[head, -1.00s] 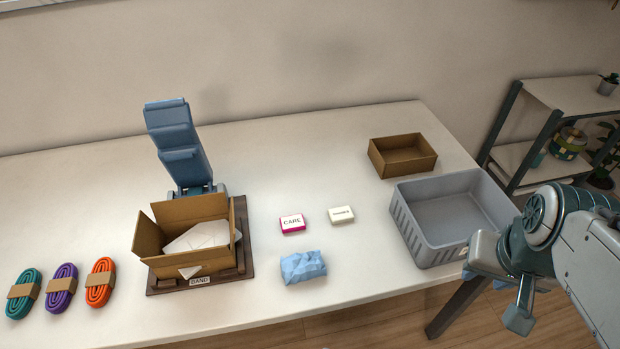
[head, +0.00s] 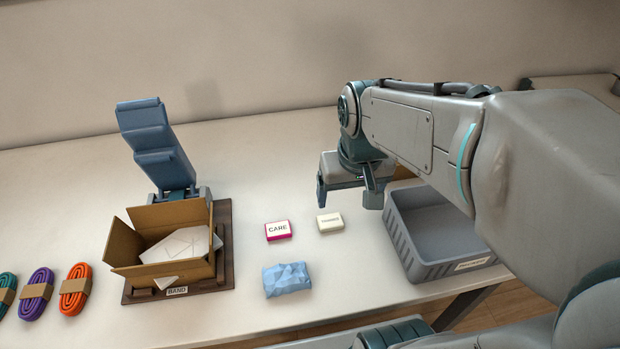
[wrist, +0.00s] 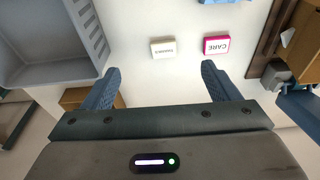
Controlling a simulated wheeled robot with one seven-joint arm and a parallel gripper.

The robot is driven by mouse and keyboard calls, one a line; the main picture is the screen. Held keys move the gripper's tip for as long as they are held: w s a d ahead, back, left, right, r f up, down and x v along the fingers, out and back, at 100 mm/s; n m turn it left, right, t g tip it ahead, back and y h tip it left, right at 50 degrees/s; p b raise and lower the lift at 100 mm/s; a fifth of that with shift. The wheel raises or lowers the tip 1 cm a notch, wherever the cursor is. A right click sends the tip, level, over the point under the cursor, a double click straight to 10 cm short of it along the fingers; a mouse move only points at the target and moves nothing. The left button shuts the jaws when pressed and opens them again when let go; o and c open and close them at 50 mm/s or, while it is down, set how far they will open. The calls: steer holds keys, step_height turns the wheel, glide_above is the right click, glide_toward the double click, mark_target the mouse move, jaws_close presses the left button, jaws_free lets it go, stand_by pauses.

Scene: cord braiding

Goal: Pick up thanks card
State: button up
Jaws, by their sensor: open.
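The thanks card (head: 330,222) is a small cream block with dark lettering, lying flat on the white table. It also shows in the wrist view (wrist: 163,49), beyond the fingertips and roughly between their lines. Beside it lies the pink-edged CARE card (head: 278,231), also in the wrist view (wrist: 216,45). My gripper (head: 346,196) is above the table, up and slightly right of the thanks card in the head view. In the wrist view my gripper (wrist: 158,75) has its two blue fingers wide apart with nothing between them.
A grey bin (head: 425,262) stands right of the cards. A crumpled blue packet (head: 287,279) lies in front of them. An open cardboard box (head: 189,270) sits on a dark base at left, with a blue stand (head: 155,145) behind. Several cord bundles (head: 75,290) lie far left.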

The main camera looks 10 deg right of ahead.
steer(key=g+b, duration=0.2)
glide_above(329, 216)
step_height(329, 216, down, 6)
steer(key=shift+n, duration=0.3)
step_height(329, 216, down, 14)
steer(key=shift+r+b, duration=0.15)
steer(key=shift+b, duration=0.25)
steer(key=shift+c, duration=0.3)
steer(key=c, duration=1)
